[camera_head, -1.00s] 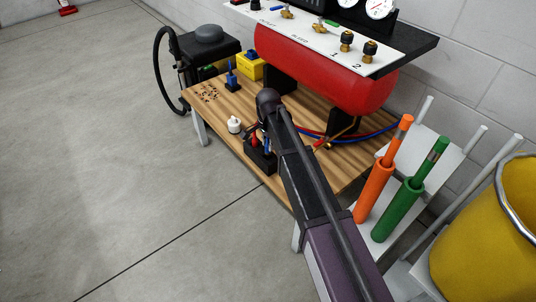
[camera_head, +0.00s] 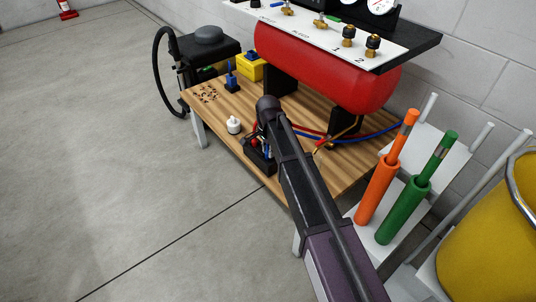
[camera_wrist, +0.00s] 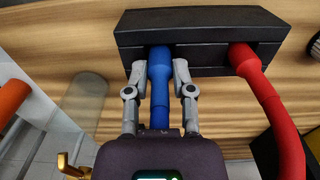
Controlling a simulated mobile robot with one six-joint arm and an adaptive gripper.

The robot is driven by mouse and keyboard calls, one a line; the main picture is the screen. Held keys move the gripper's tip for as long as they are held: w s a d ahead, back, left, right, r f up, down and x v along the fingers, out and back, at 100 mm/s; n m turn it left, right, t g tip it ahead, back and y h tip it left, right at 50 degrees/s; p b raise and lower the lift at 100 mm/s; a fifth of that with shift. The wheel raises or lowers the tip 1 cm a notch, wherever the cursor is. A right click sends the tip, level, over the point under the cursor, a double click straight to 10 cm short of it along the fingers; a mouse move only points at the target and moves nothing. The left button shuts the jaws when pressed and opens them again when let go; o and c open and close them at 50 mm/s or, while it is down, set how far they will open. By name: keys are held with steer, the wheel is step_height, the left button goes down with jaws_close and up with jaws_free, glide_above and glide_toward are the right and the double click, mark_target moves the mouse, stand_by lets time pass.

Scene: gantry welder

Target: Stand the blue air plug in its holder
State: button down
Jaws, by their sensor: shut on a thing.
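The blue air plug (camera_wrist: 160,95) is between the two fingers of my gripper (camera_wrist: 161,68), which are shut on it in the wrist view. Its far end meets the front of the black holder (camera_wrist: 200,22), at the left opening. How deep it sits in the opening is hidden. A red plug (camera_wrist: 243,58) with a red hose is in the holder's right opening. In the head view the black holder (camera_head: 259,162) stands at the front edge of the wooden bench, and my arm partly covers it and hides most of the blue plug.
A white bottle-like piece (camera_head: 234,125) stands left of the holder on the bench (camera_head: 212,112). A red tank (camera_head: 325,65) is behind. Orange (camera_head: 376,190) and green (camera_head: 404,210) tubes with rods stand at right, beside a yellow bucket (camera_head: 490,235).

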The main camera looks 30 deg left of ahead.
steer(key=shift+f, duration=0.15)
steer(key=shift+f, duration=0.15)
steer(key=shift+c, duration=2.4)
jaws_free()
step_height(320, 180, up, 12)
steer(key=p, duration=1.2)
steer(key=shift+r, duration=0.2)
